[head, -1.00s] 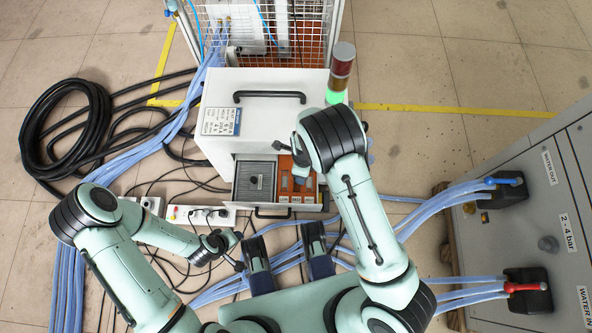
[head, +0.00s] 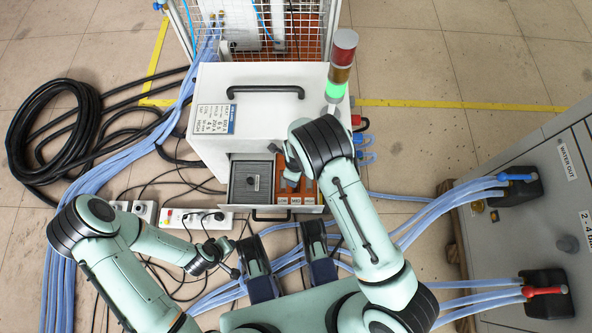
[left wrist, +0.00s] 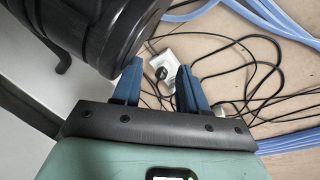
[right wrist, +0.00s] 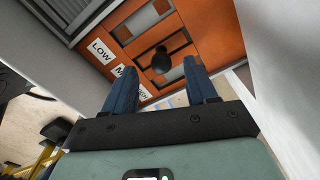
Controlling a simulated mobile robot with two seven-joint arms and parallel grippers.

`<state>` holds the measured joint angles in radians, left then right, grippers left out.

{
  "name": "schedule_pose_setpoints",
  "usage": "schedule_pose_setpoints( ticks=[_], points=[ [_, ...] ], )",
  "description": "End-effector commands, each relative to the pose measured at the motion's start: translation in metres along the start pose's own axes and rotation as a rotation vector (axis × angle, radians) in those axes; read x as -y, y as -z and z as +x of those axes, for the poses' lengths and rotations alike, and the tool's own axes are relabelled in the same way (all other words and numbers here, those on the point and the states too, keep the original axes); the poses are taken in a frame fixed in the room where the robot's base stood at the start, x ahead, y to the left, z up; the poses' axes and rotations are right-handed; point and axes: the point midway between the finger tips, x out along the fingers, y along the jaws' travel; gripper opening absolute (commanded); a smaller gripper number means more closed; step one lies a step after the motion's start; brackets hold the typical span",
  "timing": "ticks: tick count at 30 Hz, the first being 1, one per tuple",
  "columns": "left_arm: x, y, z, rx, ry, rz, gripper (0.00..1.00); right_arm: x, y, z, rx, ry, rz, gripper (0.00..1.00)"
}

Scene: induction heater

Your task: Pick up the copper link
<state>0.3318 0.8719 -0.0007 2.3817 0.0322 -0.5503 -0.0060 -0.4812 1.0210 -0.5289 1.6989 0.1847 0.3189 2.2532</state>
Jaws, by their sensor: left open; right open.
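The drawer (head: 228,185) of the white heater box stands open. It has a grey compartment on the left and an orange one (head: 312,186) on the right. I cannot pick out the copper link with certainty. In the right wrist view the orange panel (right wrist: 110,30) holds grey plates and a dark round knob (right wrist: 160,62). My right gripper (right wrist: 160,67) is open, its blue fingers apart on either side below the knob. In the head view my right arm hides most of it. My left gripper (left wrist: 160,68) is open and empty, above cables on the floor.
The heater box (head: 270,110) has a black handle and a signal tower (head: 342,65) lit green. A black cable coil (head: 50,130), power strips (head: 190,219) and blue hoses lie left and in front. A grey cabinet (head: 540,230) stands at right.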

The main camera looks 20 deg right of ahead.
Motion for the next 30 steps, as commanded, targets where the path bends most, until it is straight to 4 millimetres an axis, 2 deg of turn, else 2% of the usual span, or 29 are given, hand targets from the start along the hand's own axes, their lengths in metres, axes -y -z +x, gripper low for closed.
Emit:
schedule_pose_setpoints(
  ticks=[1, 6, 14, 19, 20, 30],
  points=[
    [0.006, -0.006, 0.007, 0.021, 0.009, -0.006, 0.43, 0.001, 0.001, 0.011, -0.002, -0.002, 0.002, 0.57],
    [0.021, -0.025, 0.019, 0.082, 0.037, -0.023, 0.43, 0.002, 0.000, 0.035, -0.002, -0.002, 0.002, 0.57],
    [0.023, -0.029, 0.019, 0.095, 0.043, -0.027, 0.43, 0.002, 0.000, 0.038, -0.001, 0.000, 0.001, 0.57],
    [0.023, -0.028, 0.019, 0.094, 0.043, -0.026, 0.43, 0.002, 0.000, 0.038, -0.001, -0.001, 0.001, 0.05],
    [0.023, -0.028, 0.019, 0.094, 0.043, -0.026, 0.43, 0.002, 0.000, 0.038, -0.001, -0.001, 0.001, 0.00],
    [0.022, -0.027, 0.018, 0.090, 0.041, -0.025, 0.43, 0.002, 0.000, 0.035, 0.000, 0.000, 0.001, 0.00]
  ],
)
